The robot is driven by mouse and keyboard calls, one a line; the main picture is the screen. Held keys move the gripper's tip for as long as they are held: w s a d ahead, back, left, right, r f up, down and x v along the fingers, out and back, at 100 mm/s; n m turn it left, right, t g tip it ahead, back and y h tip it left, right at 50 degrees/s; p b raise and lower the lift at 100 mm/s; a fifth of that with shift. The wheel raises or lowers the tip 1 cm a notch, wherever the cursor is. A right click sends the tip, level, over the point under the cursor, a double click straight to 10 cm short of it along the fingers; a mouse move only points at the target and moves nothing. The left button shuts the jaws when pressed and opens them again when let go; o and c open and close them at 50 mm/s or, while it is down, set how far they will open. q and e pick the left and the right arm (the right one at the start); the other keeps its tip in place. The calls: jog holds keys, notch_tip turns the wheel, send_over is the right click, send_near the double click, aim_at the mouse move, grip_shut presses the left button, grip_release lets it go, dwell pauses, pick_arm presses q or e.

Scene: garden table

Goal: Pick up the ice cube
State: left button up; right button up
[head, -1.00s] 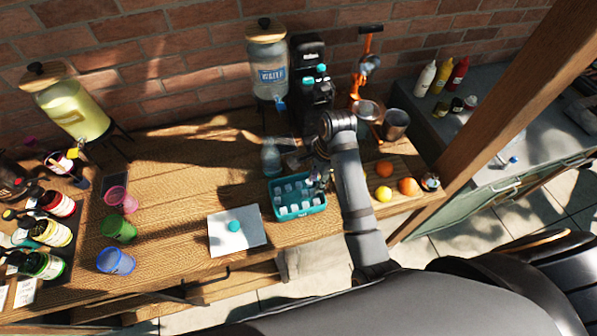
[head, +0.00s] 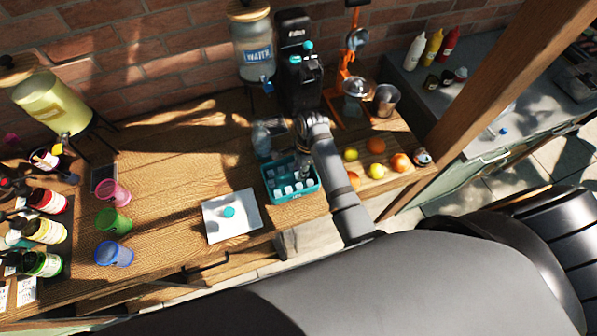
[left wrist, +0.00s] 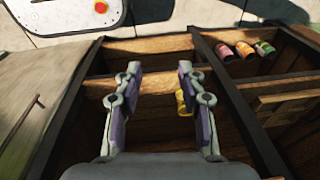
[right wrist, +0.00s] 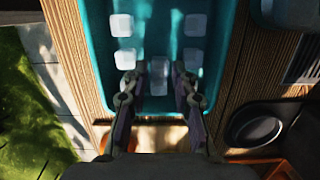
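A teal tray (head: 270,186) on the wooden table holds several pale, translucent ice cubes (head: 287,190). My right gripper (head: 303,165) is over the tray in the head view, its tips partly hidden by the arm. In the right wrist view my right gripper (right wrist: 158,82) is open, with one ice cube (right wrist: 158,72) between its fingertips and small gaps at both sides. I cannot tell its exact height above the cube. Other cubes show farther up the tray. My left gripper (left wrist: 160,72) is open and empty, pointing at the shelving under a table.
Oranges and lemons (head: 377,172) lie right of the tray. A clear glass (head: 262,139) and black machine (head: 298,65) stand behind it. Coloured cups (head: 114,254) stand farther left, with open table between.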

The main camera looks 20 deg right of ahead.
jog(key=shift+a+f, duration=0.15)
jog(key=shift+f, duration=0.5)
jog(key=shift+c, duration=2)
pick_arm(q)
jog(key=shift+s, duration=1.05)
pick_arm(e)
jog(key=shift+r, duration=0.15)
